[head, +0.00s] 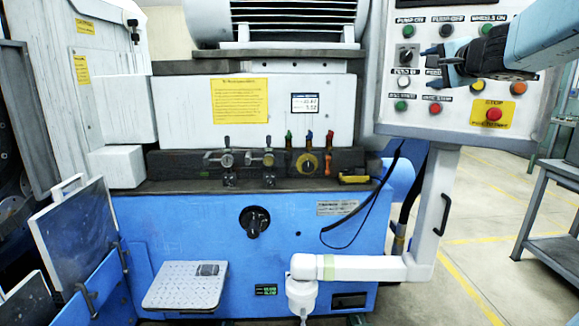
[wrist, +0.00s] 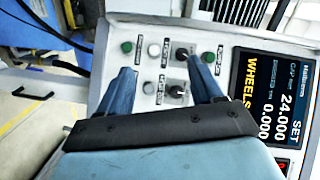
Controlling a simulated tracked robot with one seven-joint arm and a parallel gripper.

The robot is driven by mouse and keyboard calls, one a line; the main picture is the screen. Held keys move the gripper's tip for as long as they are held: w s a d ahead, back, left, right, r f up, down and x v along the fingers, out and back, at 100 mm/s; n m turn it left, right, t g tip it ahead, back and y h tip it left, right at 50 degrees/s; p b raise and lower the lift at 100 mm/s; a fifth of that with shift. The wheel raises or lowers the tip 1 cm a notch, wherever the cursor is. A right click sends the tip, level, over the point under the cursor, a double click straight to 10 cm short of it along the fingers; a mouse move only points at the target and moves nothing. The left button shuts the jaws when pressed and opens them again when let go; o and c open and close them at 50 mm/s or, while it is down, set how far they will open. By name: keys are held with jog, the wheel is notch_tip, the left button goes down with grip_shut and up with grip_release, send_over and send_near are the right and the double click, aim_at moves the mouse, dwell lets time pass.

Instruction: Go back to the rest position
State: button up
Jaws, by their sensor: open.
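My gripper (head: 431,67) is at the upper right of the head view, in front of the button panel (head: 458,119). In the wrist view, its two blue fingers (wrist: 159,68) are spread apart with nothing held between them. A black knob (wrist: 178,91) and a white button (wrist: 148,87) show in the gap between the fingers. I cannot tell how far the fingertips are from the panel face. My gripper hides part of the panel's middle in the head view. The red stop button (head: 494,114) on its yellow plate is in clear view below my arm.
The blue and white grinder (head: 180,230) fills the middle, with several levers on its front. A white jointed arm (head: 350,268) reaches out below the panel. A grey table (head: 556,185) stands at the right. Open floor (head: 480,225) lies between them. A display (wrist: 275,95) is right of my fingers.

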jog(key=s+a+f+n+g+y, duration=0.3)
jog(key=s+a+f+n, duration=0.3)
jog(key=a, duration=0.3)
jog(key=s+a+f+n+g+h, duration=0.3)
jog(key=s+f+n+g+h, duration=0.2)
jog(key=s+f, duration=1.4)
jog(key=s+n+g, duration=0.2)
jog(key=shift+s+n+g, duration=0.3)
jog(key=shift+g, duration=0.1)
